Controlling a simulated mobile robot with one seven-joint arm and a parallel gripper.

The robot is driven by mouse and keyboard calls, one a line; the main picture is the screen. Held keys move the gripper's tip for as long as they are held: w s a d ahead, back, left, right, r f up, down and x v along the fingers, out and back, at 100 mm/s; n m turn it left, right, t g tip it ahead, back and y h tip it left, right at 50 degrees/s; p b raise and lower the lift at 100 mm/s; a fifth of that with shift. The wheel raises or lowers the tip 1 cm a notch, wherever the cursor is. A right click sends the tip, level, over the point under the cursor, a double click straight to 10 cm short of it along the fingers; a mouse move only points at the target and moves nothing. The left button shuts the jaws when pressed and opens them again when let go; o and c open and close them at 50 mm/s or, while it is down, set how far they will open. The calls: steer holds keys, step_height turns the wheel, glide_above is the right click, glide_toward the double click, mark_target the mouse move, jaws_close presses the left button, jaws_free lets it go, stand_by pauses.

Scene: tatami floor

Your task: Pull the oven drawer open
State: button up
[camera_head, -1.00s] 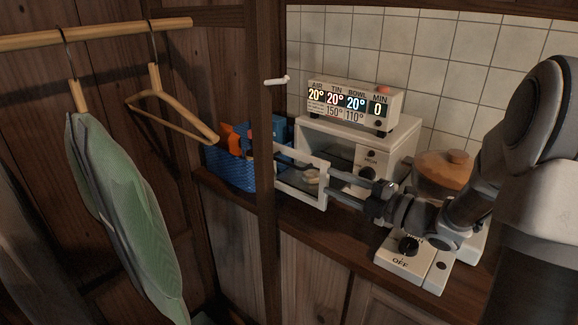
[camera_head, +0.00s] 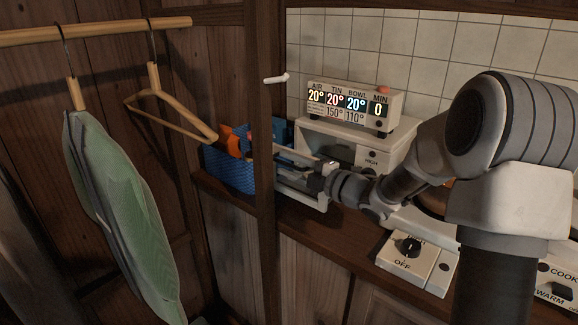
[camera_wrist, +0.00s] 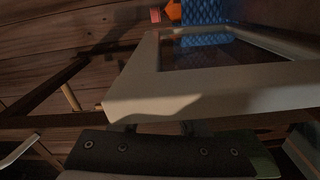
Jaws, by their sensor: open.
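The white oven (camera_head: 345,140) stands on the counter below the number display. Its white-framed drawer front (camera_head: 323,203) stands out at the oven's left front and is partly hidden by my gripper. The same pale frame (camera_wrist: 200,88) fills the middle of the wrist view, with a dark pane inside it. My gripper (camera_head: 285,173) is open, with its fingers across the frame in the head view. In the wrist view the fingers run under the frame's near edge, and their tips are hidden. I cannot tell whether they touch it.
A blue basket (camera_head: 229,168) with orange and blue things stands left of the oven. A dark wooden post (camera_head: 265,230) rises close before my gripper. A knob box (camera_head: 405,262) sits at the counter front. A green garment (camera_head: 120,200) and an empty hanger (camera_head: 170,118) hang at left.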

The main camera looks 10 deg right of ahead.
steer(key=shift+c, duration=0.3)
jaws_close()
steer(key=shift+s+a+f, duration=0.1)
steer(key=shift+s+f, duration=0.05)
stand_by(0.9)
